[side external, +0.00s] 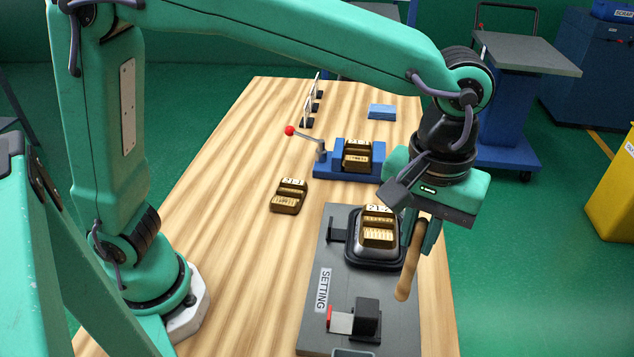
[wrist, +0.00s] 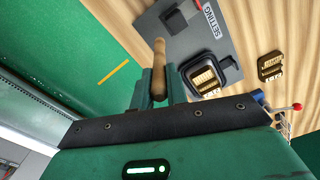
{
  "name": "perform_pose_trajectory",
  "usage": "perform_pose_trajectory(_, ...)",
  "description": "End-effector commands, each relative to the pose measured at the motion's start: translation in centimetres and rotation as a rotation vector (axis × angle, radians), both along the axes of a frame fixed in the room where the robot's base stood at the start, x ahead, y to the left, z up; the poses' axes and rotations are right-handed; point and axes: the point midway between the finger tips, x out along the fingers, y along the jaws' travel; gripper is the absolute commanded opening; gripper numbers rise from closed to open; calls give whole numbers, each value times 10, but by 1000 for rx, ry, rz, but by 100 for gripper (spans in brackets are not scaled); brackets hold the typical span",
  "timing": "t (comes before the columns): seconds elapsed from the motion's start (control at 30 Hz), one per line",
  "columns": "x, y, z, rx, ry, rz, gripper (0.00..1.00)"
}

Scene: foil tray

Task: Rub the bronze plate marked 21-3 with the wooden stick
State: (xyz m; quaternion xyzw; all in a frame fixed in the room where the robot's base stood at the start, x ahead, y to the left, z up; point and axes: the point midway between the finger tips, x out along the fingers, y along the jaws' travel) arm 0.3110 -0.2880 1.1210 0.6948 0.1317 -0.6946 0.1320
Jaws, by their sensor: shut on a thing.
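My gripper (side external: 424,228) is shut on the wooden stick (side external: 408,270), which hangs down with its rounded end lowest. In the wrist view the stick (wrist: 159,60) points away between the fingers. A bronze plate (side external: 380,232) sits in a black holder on the grey SETTING base, just left of the stick in the side view; I see a gap between them in the wrist view. A second bronze plate (side external: 288,196) lies on the table. A third bronze plate (side external: 357,156) sits in a blue clamp. Their markings are too small to read, so I cannot tell which is 21-3.
The blue clamp (side external: 331,165) has a raised red-knobbed lever. The grey base (side external: 318,322) carries a black block (side external: 367,318) at its near end. A blue block (side external: 382,111) and several small upright stands are farther back. The table's left side is clear.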

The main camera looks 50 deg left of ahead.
Motion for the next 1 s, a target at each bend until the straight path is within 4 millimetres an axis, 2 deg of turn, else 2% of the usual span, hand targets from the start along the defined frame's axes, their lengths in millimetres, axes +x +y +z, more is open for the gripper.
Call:
perform_pose_trajectory(0.1, 35, 17, 4, 0, 0, 58, 0)
perform_pose_trajectory(0.27, 77, 45, 10, 0, 0, 126, 0)
perform_pose_trajectory(0.47, 125, 88, 16, 0, 0, 211, 0)
perform_pose_trajectory(0.7, 175, 151, 21, 0, 0, 313, 0)
perform_pose_trajectory(1.0, 221, 245, 25, 0, 0, 440, 0)
